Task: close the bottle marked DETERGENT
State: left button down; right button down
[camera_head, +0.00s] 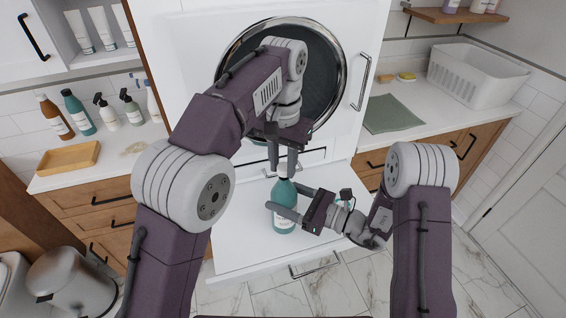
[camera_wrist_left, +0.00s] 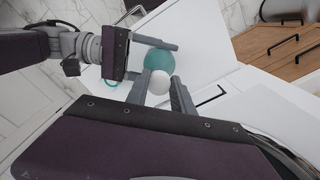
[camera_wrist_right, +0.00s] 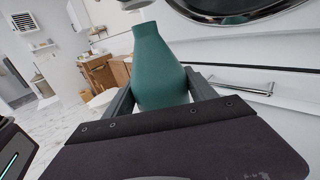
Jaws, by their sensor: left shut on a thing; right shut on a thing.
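A teal bottle (camera_head: 284,216) stands upright on the white surface in front of the round door. Its pale label is partly covered, and I cannot read it. My right gripper (camera_head: 287,203) is shut on the bottle's body from the right; the right wrist view shows the bottle (camera_wrist_right: 160,68) between its fingers, with no cap visible on the narrow top. My left gripper (camera_head: 283,163) points down above the bottle and is shut on a round white cap (camera_wrist_left: 159,83). In the left wrist view the cap overlaps the bottle (camera_wrist_left: 160,61); any gap is hard to judge.
A round dark door (camera_head: 318,100) with a chrome rim is behind the bottle. Several bottles, including a brown one (camera_head: 54,117), and a wooden tray (camera_head: 68,158) are on the left counter. A green cloth (camera_head: 394,113) and a white basket (camera_head: 476,75) lie on the right counter.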

aim_at(285, 165)
pick_arm(q)
jog(key=shift+f, duration=0.9)
jog(key=shift+f, duration=0.55)
jog(key=m, duration=0.5)
jog(key=shift+w+a, duration=0.1)
jog(key=m, duration=0.9)
jog(key=shift+w+m, duration=0.2)
jog(key=shift+m, duration=0.2)
jog(key=m, duration=0.3)
jog(key=shift+w, duration=0.1)
jog(key=m, duration=0.6)
jog(key=shift+w, duration=0.1)
jog(key=m, duration=0.5)
jog(key=shift+d+m, duration=0.25)
jog(key=shift+m, duration=0.05)
jog(key=m, duration=0.3)
